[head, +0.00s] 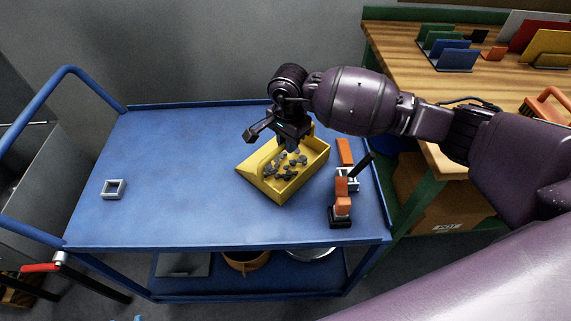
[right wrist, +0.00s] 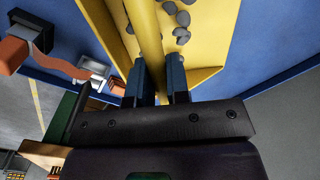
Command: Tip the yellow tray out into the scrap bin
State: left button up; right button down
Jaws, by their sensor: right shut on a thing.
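The yellow tray (head: 268,194) is at the right half of the blue cart's top, level or nearly so, with several dark grey lumps (head: 284,168) inside. I cannot tell whether it touches the cart top. My right gripper (head: 292,142) comes down at the tray's far side. In the right wrist view its two fingers (right wrist: 159,80) are shut on a yellow bar of the tray (right wrist: 148,38), with lumps beside it. My left gripper is not in view. I cannot identify the scrap bin for certain; a grey metal thing (head: 32,180) stands left of the cart, partly cut off.
The blue cart (head: 170,185) has a raised rim and a handle at left. A small grey square frame (head: 114,189) lies there. An orange and black clamp-like tool (head: 342,200) stands close right of the tray. A wooden workbench (head: 400,45) is behind right. The cart's middle is clear.

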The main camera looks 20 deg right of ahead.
jog(key=shift+r, duration=0.65)
jog(key=shift+r+p, duration=0.4)
jog(key=shift+r, duration=0.7)
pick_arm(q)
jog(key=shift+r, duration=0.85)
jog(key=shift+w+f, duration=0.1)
